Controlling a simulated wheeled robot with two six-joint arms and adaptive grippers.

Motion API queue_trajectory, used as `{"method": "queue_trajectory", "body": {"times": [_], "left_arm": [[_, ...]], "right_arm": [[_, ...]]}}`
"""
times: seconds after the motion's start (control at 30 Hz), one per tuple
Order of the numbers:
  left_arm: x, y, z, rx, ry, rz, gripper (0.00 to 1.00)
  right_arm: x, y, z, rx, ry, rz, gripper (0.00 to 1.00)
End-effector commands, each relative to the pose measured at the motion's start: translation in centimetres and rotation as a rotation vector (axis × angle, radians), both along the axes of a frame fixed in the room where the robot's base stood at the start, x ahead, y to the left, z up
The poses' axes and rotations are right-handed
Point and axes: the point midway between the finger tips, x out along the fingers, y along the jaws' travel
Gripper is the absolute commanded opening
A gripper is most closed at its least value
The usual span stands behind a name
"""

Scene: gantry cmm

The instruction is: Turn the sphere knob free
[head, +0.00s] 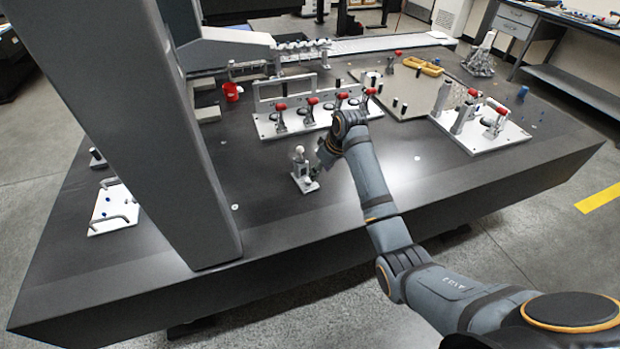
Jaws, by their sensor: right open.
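A small white ball (299,150) tops a short metal stand (304,178) near the front middle of the dark table. I take this to be the sphere piece; its knob is too small to make out clearly. My right gripper (322,157) is open, just right of the stand, and points down toward it. From here I cannot tell whether its fingers touch the stand. The right arm comes in from the lower right. My left gripper is not in view.
A fixture plate with several red-tipped clamps (268,127) stands behind the stand. Another clamp fixture (480,140) is at the right. A thick grey column (130,120) rises at the left. The table front is clear.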

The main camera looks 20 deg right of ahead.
Motion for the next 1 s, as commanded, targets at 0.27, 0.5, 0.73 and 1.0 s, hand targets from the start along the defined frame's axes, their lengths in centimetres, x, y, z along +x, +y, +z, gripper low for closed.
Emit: {"method": "queue_trajectory", "body": {"times": [0.27, 0.5, 0.73, 1.0], "left_arm": [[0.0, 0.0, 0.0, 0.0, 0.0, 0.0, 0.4], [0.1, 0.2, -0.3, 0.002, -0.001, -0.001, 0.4], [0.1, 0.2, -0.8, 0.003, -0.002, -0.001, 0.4], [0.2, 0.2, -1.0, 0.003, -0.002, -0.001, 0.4]], "right_arm": [[1.6, 0.3, 1.5, 0.011, -0.003, 0.029, 0.47], [2.9, 1.1, -2.2, 0.012, -0.002, 0.03, 0.47], [4.4, 1.8, -6.4, 0.01, -0.004, 0.029, 0.47], [5.1, 2.1, -8.1, 0.01, -0.006, 0.028, 0.47]]}}
